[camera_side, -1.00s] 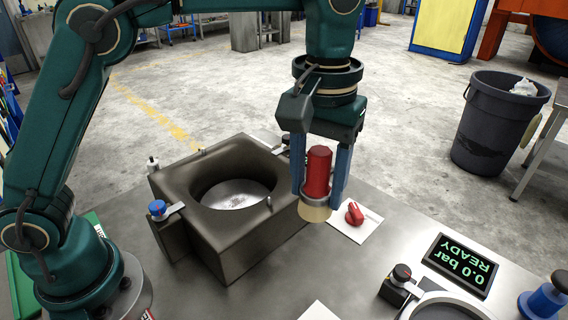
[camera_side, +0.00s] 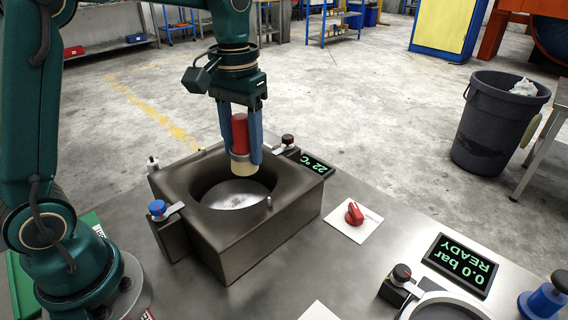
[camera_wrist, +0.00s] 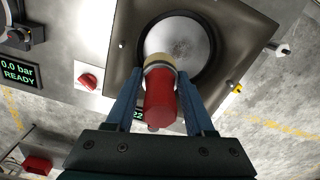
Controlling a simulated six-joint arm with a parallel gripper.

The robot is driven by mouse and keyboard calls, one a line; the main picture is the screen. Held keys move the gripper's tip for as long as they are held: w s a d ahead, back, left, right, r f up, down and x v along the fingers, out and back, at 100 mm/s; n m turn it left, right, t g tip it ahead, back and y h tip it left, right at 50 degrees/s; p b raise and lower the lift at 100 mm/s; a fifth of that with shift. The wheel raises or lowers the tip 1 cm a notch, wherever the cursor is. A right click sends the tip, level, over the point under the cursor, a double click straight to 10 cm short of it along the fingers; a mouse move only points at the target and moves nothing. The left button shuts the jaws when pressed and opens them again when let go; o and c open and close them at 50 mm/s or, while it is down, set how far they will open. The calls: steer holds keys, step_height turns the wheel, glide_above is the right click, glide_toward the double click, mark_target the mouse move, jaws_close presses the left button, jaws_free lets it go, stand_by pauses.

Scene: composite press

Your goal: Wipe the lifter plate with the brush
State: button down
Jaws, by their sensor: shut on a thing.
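My gripper (camera_side: 241,150) is shut on the brush (camera_side: 239,134), which has a red handle, a metal band and pale bristles pointing down. The brush is upright over the right back part of the round opening in the dark press block. The lifter plate (camera_side: 232,195) is the light, speckled metal disc at the bottom of that opening. In the wrist view the brush (camera_wrist: 160,98) is between the blue fingers, and its bristles overlap the near edge of the lifter plate (camera_wrist: 182,42). I cannot tell whether the bristles touch the plate.
The press block (camera_side: 238,246) has clamps at its rim, one with a blue knob (camera_side: 157,208). A 22 °C display (camera_side: 317,164) is at its back right. A red knob (camera_side: 354,213) sits on a white card. A pressure display (camera_side: 461,265) reads 0.0 bar READY. The bench between is clear.

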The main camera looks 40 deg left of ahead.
steer(key=shift+f, duration=4.7)
